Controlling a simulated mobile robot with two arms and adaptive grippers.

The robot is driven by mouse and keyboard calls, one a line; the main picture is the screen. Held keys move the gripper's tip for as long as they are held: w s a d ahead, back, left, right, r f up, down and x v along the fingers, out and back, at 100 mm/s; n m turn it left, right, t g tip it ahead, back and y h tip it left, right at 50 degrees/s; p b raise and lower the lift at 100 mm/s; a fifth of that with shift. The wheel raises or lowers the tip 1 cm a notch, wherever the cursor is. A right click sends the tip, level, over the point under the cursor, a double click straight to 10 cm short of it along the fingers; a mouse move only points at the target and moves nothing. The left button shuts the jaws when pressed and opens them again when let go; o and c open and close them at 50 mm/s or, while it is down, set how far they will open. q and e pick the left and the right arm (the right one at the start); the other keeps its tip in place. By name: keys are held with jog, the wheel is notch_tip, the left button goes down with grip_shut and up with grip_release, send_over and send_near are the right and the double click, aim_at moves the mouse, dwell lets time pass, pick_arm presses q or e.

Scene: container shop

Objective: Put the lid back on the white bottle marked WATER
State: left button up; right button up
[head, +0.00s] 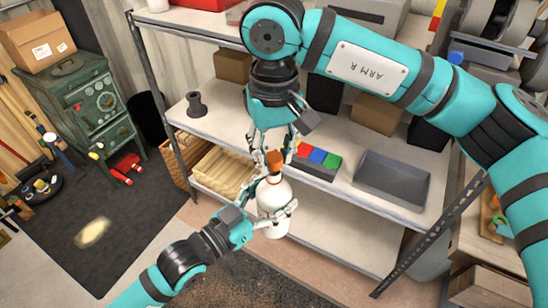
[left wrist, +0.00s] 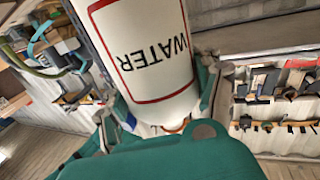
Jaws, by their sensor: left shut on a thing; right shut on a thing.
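The white bottle (head: 273,200) is upright in front of the shelf. In the left wrist view its red-framed WATER label (left wrist: 150,45) appears upside down. My left gripper (head: 277,217) is shut around the bottle's body; its fingers also show on both sides in the left wrist view. The orange-brown lid (head: 274,159) is above the bottle's top, between the fingers of my right gripper (head: 272,150), which is shut on it and points down. Another orange-brown part is at the bottle's neck. I cannot tell whether lid and neck touch.
The metal shelf (head: 225,122) behind holds a grey tray (head: 392,180), a box with coloured blocks (head: 318,158) and a dark spool (head: 196,104). A wicker basket (head: 222,172) is below. A green cabinet (head: 95,100) stands left. Dark floor mat lies lower left.

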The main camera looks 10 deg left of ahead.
aim_at(273, 192)
jog(key=shift+f, duration=0.9)
jog(key=shift+f, duration=0.55)
